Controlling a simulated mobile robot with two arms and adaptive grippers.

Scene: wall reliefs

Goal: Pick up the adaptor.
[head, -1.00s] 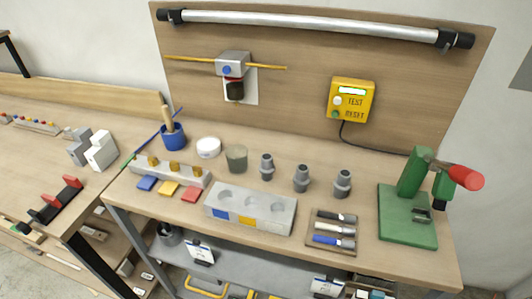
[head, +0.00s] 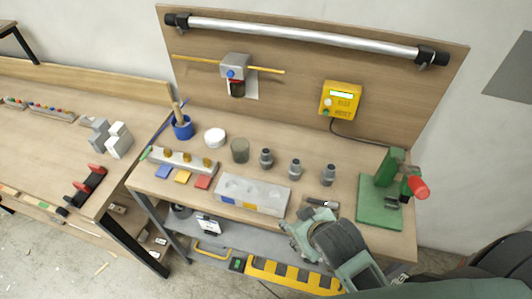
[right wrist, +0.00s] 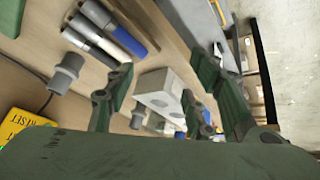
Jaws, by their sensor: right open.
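Three grey stepped cylindrical fittings, which look like the adaptors, stand upright in a row on the bench: the left one (head: 266,158), the middle one (head: 295,168) and the right one (head: 328,175). I cannot tell which one is meant. In the right wrist view one grey fitting (right wrist: 67,73) shows at the left, and another (right wrist: 138,115) is partly seen lower down. My right gripper (head: 303,219) is open and empty, over the bench's front edge by the tool tray, in front of the fittings. My left gripper is not in view.
A grey block with round recesses (head: 278,195) lies left of my right gripper. Hand tools (right wrist: 120,30) lie close by, mostly hidden by my arm in the head view. A green press with a red knob (head: 380,207) stands at the right. A yellow tester (head: 340,99) hangs behind.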

